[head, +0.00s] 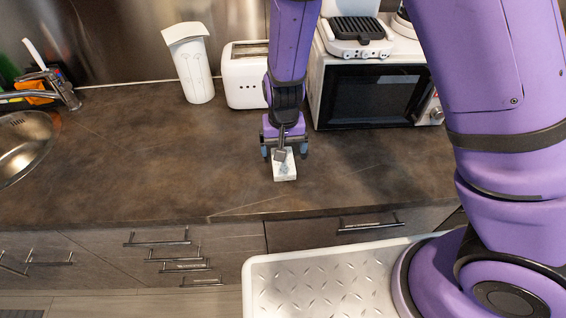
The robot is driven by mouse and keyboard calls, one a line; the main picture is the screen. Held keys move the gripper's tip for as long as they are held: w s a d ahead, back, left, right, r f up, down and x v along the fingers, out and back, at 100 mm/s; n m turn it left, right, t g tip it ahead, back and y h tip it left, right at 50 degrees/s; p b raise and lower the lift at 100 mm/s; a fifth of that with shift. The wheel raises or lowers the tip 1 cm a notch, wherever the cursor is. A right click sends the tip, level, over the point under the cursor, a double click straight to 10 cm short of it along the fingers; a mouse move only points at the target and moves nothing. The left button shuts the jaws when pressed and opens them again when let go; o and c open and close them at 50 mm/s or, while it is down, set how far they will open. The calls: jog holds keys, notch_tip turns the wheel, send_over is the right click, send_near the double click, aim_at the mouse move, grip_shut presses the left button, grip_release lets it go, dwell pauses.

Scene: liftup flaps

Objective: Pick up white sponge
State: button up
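The white sponge (285,173) is a small pale block lying on the dark countertop, near its front edge. My gripper (284,151) points down at it from above. Its two fingers stand apart, one to the left and one to the right of the sponge, with a small gap seen on each side. A grey part of my gripper hides some of the sponge's top. I cannot tell exactly how high the fingertips are above the counter.
Behind are a white paper-towel roll (194,70), a white toaster (244,76) and a microwave (372,95) with a grill (355,32) on top. A sink (22,145) is at left. The brown countertop (150,160) between is clear.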

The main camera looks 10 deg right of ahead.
jog(key=shift+s+a+f, duration=0.1)
jog(key=shift+f, duration=2.75)
jog(key=c, duration=1.1)
jog(key=shift+o, duration=0.2)
jog(key=shift+r, duration=0.15)
